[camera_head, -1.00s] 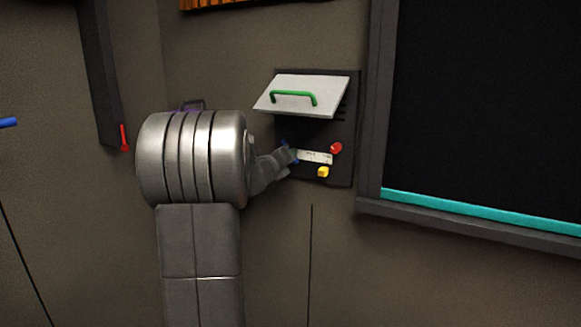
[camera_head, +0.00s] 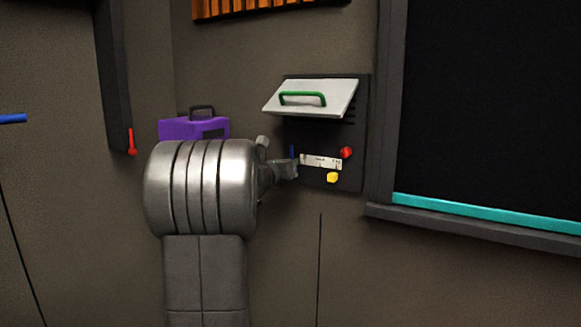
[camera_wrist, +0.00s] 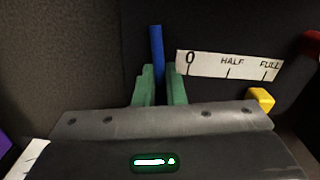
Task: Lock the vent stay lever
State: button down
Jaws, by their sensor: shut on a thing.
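A blue lever (camera_head: 292,152) stands upright on the dark panel (camera_head: 352,180), at the left end of a white scale. In the wrist view the blue lever (camera_wrist: 157,50) rises from between my green fingertips, beside the scale's 0 mark. My gripper (camera_wrist: 160,85) is shut on its lower part, which the fingers hide. In the head view my gripper (camera_head: 291,169) is at the panel's left side and small. A pale vent flap (camera_head: 338,98) with a green handle (camera_head: 303,98) slants out above the lever.
The white scale (camera_wrist: 230,65) reads 0, HALF, FULL. A red knob (camera_head: 346,152) and a yellow knob (camera_head: 333,177) sit to the right. A purple case (camera_head: 180,129) is behind my arm. A dark window (camera_head: 480,100) with a teal sill strip (camera_head: 480,213) lies right.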

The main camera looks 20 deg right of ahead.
jog(key=shift+f, duration=0.2)
jog(key=c, duration=1.5)
grip_release()
jog(key=shift+r, duration=0.1)
jog(key=v, duration=1.4)
jog(key=x, duration=1.4)
jog(key=shift+r, duration=0.1)
